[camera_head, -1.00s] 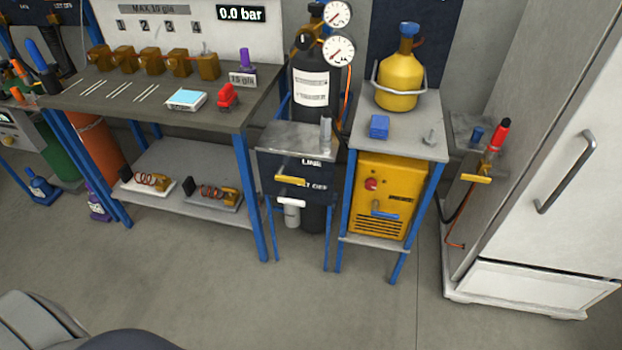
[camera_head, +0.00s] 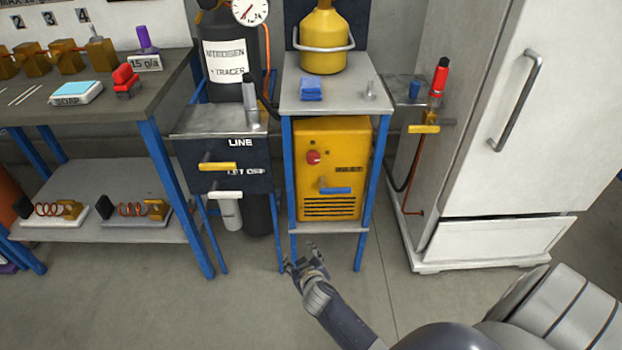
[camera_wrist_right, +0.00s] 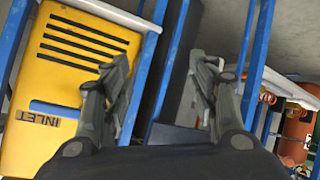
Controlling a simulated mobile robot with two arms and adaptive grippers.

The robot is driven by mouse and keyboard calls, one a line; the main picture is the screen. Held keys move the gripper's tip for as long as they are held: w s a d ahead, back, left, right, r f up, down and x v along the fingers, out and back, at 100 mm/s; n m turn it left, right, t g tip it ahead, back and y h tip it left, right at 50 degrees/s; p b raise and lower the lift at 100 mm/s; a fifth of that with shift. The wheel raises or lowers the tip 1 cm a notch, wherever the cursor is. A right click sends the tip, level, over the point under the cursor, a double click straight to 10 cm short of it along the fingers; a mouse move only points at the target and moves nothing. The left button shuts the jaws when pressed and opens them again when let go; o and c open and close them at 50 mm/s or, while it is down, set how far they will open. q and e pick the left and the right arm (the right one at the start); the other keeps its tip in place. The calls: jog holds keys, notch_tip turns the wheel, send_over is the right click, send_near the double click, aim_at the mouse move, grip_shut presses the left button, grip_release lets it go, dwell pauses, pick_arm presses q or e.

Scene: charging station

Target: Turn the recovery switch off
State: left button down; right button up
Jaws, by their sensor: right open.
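The yellow recovery machine (camera_head: 340,143) stands in a blue-legged frame. On its front are a round red knob (camera_head: 313,157), which looks like the switch, and a blue lever (camera_head: 335,190) lying level. My right gripper (camera_head: 305,254) is open and empty, low in front of the frame's lower shelf, below the machine. In the right wrist view the open fingers (camera_wrist_right: 162,68) are apart, with the machine's vents and blue lever (camera_wrist_right: 55,109) at the left. The red knob is out of that view. My left gripper is not in view.
Left of the machine is a dark panel with a yellow lever (camera_head: 218,166) and a white lever (camera_head: 226,194). A gas cylinder (camera_head: 232,78) stands behind it. A white fridge (camera_head: 560,110) is at the right. The floor (camera_head: 150,310) in front is clear.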

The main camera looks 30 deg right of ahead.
jog(key=w+d+r+m+t+h+b, duration=0.2)
jog(key=w+d+r+b, duration=0.25)
jog(key=r, duration=0.35)
jog(key=m+t+h+b, duration=0.2)
jog(key=h+b, duration=0.1)
jog(key=h, duration=0.1)
send_near(313, 160)
jog(key=b+x, duration=0.1)
jog(key=x, duration=0.8)
jog(key=shift+b, duration=0.3)
jog(key=shift+w+d, duration=0.25)
jog(key=shift+w, duration=0.1)
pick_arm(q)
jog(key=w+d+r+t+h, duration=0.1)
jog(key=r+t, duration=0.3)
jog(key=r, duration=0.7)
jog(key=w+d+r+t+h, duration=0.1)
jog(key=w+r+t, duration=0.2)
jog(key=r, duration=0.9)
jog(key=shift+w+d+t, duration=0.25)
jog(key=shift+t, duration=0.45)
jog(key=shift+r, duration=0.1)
pick_arm(e)
jog(key=c, duration=1.1)
